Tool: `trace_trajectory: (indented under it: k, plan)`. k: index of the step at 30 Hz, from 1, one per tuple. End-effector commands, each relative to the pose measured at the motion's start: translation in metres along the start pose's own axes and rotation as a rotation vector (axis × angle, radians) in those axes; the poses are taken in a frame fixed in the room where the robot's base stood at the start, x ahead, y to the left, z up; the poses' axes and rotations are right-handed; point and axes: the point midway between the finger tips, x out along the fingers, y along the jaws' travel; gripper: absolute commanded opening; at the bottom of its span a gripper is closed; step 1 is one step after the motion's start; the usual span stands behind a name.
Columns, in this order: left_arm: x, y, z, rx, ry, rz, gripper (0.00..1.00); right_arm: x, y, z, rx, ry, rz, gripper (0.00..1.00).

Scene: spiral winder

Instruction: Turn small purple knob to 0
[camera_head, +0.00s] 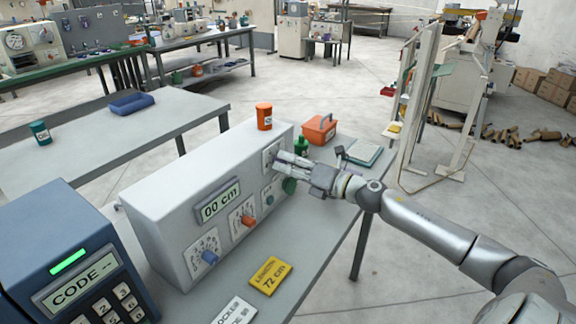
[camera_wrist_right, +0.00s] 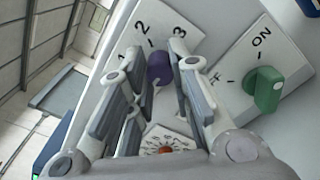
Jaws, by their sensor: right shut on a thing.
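The small purple knob (camera_wrist_right: 160,67) shows in the right wrist view on a white dial plate, where the digits 1, 2 and 3 can be read. My right gripper (camera_wrist_right: 162,76) is shut on this knob, with fingers on both sides of it. I cannot read which number the knob points to, and no 0 is visible. In the head view my right gripper (camera_head: 281,160) is at the right end of the control box's (camera_head: 160,190) front panel, and its fingers largely hide the knob. My left gripper is out of view.
A green ON/OFF knob (camera_wrist_right: 264,90) is close beside the gripper. An orange knob (camera_head: 248,221) and a blue knob (camera_head: 209,257) stick out further left. The box display (camera_head: 219,206) reads 00 cm. A yellow label card (camera_head: 270,276) lies on the table.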

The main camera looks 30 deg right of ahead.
Motion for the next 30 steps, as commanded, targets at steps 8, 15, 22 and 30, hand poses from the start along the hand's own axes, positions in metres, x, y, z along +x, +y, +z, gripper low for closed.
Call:
trace_trajectory:
  k: [8, 15, 22, 30]
  plan:
    - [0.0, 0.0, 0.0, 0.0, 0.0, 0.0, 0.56, 0.0, -0.001, -0.003, -0.001, 0.006, -0.001, 0.0]
    - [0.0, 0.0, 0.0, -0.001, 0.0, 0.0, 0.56, 0.0, -0.001, -0.002, 0.0, 0.004, -0.001, 0.43]
    - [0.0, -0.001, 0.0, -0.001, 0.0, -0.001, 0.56, 0.0, 0.0, -0.001, 0.0, 0.002, -0.001, 0.43]
    - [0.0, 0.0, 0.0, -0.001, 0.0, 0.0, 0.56, -0.014, -0.001, -0.002, 0.002, 0.003, -0.002, 0.43]
